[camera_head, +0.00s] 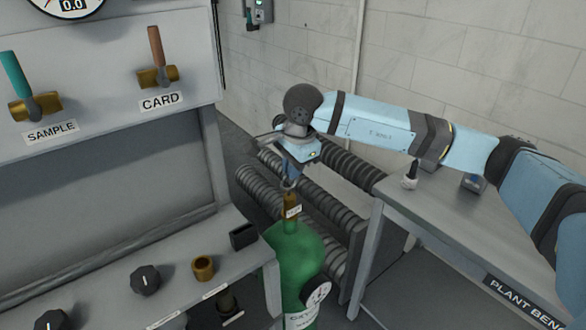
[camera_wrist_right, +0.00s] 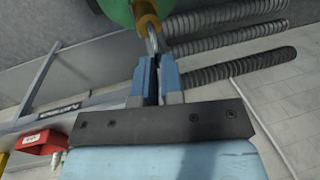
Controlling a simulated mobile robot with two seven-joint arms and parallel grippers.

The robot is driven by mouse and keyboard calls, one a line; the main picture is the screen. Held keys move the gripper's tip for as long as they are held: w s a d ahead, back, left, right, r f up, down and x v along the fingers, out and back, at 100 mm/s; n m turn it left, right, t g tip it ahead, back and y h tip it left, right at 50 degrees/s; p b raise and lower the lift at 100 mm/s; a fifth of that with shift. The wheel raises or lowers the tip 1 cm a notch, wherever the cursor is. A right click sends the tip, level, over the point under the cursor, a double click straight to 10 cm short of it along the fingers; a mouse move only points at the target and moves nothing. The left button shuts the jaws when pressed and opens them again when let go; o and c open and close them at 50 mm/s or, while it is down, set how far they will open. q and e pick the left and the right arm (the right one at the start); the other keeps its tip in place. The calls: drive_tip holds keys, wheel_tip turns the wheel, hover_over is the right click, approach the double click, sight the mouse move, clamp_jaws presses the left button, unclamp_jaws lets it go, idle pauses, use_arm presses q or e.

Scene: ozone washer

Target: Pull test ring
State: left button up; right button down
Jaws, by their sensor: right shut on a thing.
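The test ring (camera_wrist_right: 153,42) is a small metal ring on the brass valve (camera_wrist_right: 146,10) at the top of the green cylinder (camera_wrist_right: 116,10). In the head view the ring (camera_head: 288,183) shows just above the brass valve (camera_head: 291,205) of the green cylinder (camera_head: 297,260). A small white tag hangs at the valve. My right gripper (camera_head: 290,176) points down over the valve. In the right wrist view its blue fingers (camera_wrist_right: 157,62) are closed together on the ring. My left gripper is not in view.
The grey panel with the SAMPLE lever (camera_head: 35,104) and CARD lever (camera_head: 158,70) stands at left. A shelf with black knobs (camera_head: 145,280) is below it. Ribbed coils (camera_head: 310,190) lie behind the cylinder. The plant bench (camera_head: 445,215) is at right, holding small items.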

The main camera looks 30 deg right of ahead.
drive_tip(key=shift+r, duration=0.7)
drive_tip(key=c, duration=1.2)
unclamp_jaws()
drive_tip(key=shift+c, duration=0.2)
drive_tip(key=shift+r, duration=0.25)
wheel_tip(320, 180, up, 13)
drive_tip(key=s+b, duration=0.1)
drive_tip(key=s, duration=0.1)
drive_tip(key=shift+s+d, duration=0.15)
drive_tip(key=shift+s, duration=0.2)
